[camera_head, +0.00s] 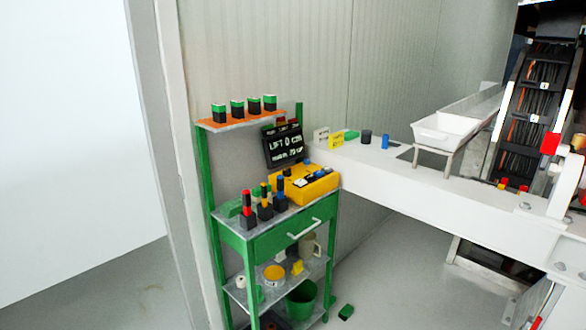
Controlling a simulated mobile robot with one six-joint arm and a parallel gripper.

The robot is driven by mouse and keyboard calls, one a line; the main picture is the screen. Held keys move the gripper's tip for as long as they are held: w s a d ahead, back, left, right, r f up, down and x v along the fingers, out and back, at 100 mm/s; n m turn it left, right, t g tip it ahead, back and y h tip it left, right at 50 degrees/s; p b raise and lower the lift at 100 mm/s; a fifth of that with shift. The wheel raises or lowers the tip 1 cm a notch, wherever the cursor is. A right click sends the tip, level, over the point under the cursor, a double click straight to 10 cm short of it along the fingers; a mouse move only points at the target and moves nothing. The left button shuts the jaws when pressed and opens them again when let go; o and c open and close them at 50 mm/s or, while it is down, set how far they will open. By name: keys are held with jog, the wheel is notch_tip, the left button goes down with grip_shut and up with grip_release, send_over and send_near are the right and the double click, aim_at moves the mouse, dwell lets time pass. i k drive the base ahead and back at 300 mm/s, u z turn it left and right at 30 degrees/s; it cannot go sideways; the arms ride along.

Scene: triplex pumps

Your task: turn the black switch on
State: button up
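No part that I can surely name as the black switch shows. Several small black blocks with green tops (237,108) stand in a row on the orange top shelf of a green workstation. Black blocks with coloured uprights (265,204) stand on its worktop, beside a yellow box (303,186) with small dark and blue parts on top. A short black cylinder (366,137) stands on the white beam. The parts are too small to read any switch position. My gripper is not in view.
The green workstation (262,243) stands against the panel wall, with a black sign (284,145) above its worktop. The white beam (420,186) runs right from it, bearing a white tray (441,132).

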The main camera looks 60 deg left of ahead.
aim_at(287, 172)
jog(key=i, duration=0.75)
jog(key=u, duration=4.55)
jog(key=i, duration=0.25)
jog(key=z, duration=1.1)
